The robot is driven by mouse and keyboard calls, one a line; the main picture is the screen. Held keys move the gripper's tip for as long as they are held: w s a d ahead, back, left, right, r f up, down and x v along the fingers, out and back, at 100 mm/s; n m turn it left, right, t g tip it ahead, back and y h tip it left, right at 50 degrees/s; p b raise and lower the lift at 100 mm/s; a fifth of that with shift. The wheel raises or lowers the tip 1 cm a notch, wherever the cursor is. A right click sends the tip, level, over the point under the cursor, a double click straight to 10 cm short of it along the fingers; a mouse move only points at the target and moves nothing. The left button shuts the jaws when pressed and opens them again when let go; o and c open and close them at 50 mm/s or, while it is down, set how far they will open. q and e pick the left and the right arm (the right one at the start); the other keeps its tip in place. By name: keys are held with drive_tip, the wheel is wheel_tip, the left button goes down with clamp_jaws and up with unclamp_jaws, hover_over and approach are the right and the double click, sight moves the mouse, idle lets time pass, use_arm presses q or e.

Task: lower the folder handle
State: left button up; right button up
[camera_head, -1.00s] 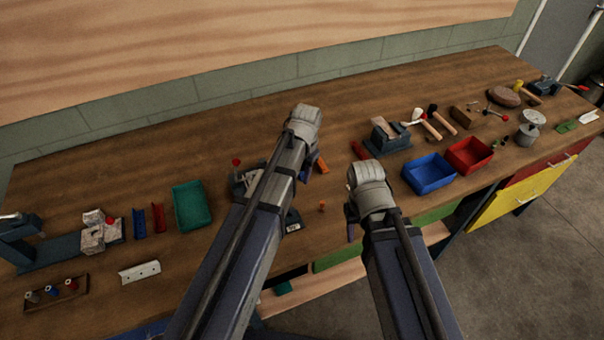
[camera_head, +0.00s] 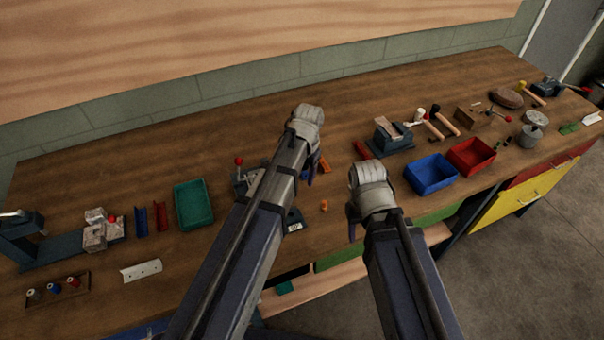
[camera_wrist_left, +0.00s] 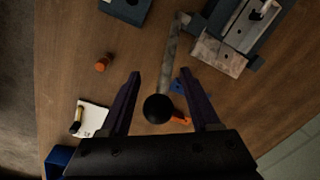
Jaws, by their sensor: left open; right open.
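The grey folder (camera_head: 246,180) stands on the bench, largely hidden behind my left arm in the head view. The left wrist view shows part of its metal body (camera_wrist_left: 222,50) at the upper right. Its handle (camera_wrist_left: 170,65) is a grey bar ending in a black ball knob (camera_wrist_left: 158,108). My left gripper (camera_wrist_left: 161,77) is open, with the knob between its fingers in that view; contact cannot be told. In the head view, my left gripper (camera_head: 312,172) is partly hidden by its wrist. My right gripper (camera_head: 351,222) is open and empty near the bench's front edge.
A red knob (camera_head: 238,160) rises beside the folder. A green tray (camera_head: 193,205) lies left, with blue (camera_head: 431,173) and red (camera_head: 471,157) bins right. A small orange piece (camera_head: 324,206) lies between my arms. Bare bench lies behind the folder.

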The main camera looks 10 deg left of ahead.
use_arm(q)
drive_tip(key=shift+r, duration=0.15)
drive_tip(key=r+p, duration=0.7)
drive_tip(key=p, duration=0.1)
drive_tip(key=shift+s+d+r, duration=0.15)
drive_tip(key=shift+d+r, duration=0.15)
drive_tip(key=shift+c, duration=0.2)
drive_tip(key=shift+a+r, duration=0.1)
drive_tip(key=shift+a, duration=0.1)
drive_tip(key=shift+c, duration=0.9)
drive_tip(key=a+r+n+h+p, duration=0.2)
drive_tip(key=a+n, duration=0.1)
drive_tip(key=s+a+r+n+h+p, duration=0.1)
drive_tip(key=a+r+n+h+p, duration=0.1)
drive_tip(key=a+r+n, duration=0.1)
drive_tip(key=shift+s+r+h, duration=0.2)
drive_tip(key=shift+r+h, duration=0.05)
drive_tip(key=shift+h, duration=0.05)
drive_tip(key=c, duration=0.6)
drive_tip(key=a+r+n+h+p, duration=0.2)
drive_tip(key=r+n, duration=0.1)
drive_tip(key=a+r+n+t+h, duration=0.1)
drive_tip(key=a+r, duration=0.1)
drive_tip(key=shift+s+r+n+p, duration=0.1)
drive_tip(key=shift+s+n+p, duration=0.2)
drive_tip(key=shift+n+p, duration=0.1)
clamp_jaws()
drive_tip(key=b+x, duration=1.1)
drive_tip(key=x, duration=0.3)
drive_tip(key=shift+b, duration=0.3)
